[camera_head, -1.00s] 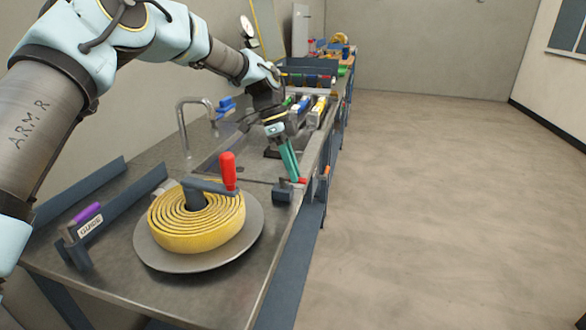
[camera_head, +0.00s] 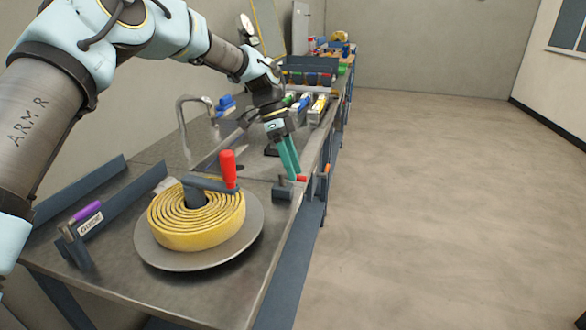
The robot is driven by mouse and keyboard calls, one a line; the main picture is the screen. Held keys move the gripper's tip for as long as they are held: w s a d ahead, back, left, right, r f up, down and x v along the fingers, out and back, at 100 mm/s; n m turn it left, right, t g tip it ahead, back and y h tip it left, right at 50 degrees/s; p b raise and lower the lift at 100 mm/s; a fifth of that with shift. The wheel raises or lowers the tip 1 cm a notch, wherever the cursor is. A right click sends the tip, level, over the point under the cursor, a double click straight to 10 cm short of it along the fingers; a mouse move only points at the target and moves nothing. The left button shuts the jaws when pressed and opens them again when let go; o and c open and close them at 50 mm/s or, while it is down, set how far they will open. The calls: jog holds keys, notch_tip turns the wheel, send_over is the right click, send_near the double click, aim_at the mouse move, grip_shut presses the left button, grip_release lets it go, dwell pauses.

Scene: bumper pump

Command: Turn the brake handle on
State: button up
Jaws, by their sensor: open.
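A small dark block (camera_head: 282,192) sits at the bench's right edge with a short red-tipped lever (camera_head: 301,178) beside it; this looks like the brake handle, though it is small and partly hidden by my fingers. My gripper (camera_head: 292,175) points down just above and behind the block, its two teal fingers a little apart. The fingertips are close to the red tip; I cannot tell whether they touch it. A yellow hose coil (camera_head: 180,238) lies on a round grey plate (camera_head: 170,262), with a crank and an upright red knob (camera_head: 228,170) on top.
A purple-handled guide (camera_head: 85,212) stands at the left front. A tap (camera_head: 183,125) and sink lie behind the coil. Several coloured items stand farther along the bench, with an orange piece (camera_head: 326,170) at its edge. The floor at right is clear.

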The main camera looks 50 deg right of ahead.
jog(key=b+v, duration=0.1)
jog(key=v, duration=0.9)
jog(key=shift+r, duration=0.15)
jog(key=shift+w, duration=0.15)
